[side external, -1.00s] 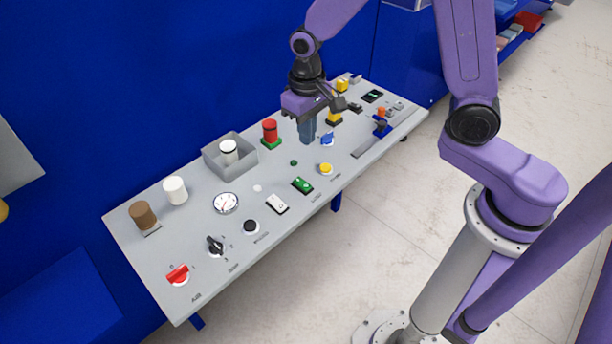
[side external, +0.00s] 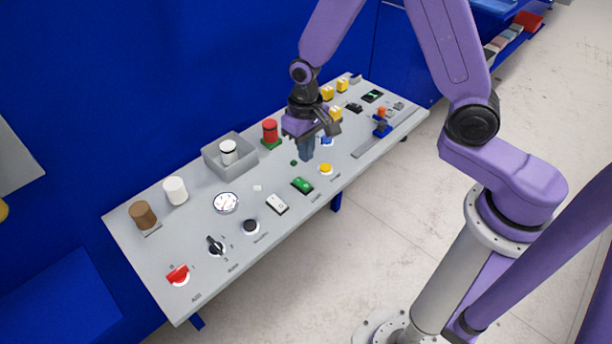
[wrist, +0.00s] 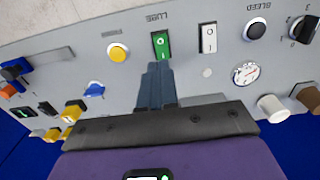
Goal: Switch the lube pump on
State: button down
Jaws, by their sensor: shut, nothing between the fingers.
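The lube switch is a green rocker (side external: 302,185) near the front edge of the grey panel. In the wrist view the green rocker (wrist: 161,45) sits beside the upside-down word LUBE, with a white mark on its face. My gripper (side external: 306,157) is shut and empty, pointing down at the panel. It is behind the rocker in the side view. In the wrist view the closed fingertips (wrist: 158,67) lie just below the rocker in the picture, lined up with it. I cannot tell how high the tips are above the panel.
A white rocker (side external: 277,203) and a yellow button (side external: 326,169) flank the green one. A red cylinder (side external: 270,130) and a grey box (side external: 230,157) stand further back on the panel (side external: 205,205).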

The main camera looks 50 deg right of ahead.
aim_at(306, 186)
notch_tip(306, 186, down, 9)
jog(key=shift+r, duration=0.1)
dwell(0.4)
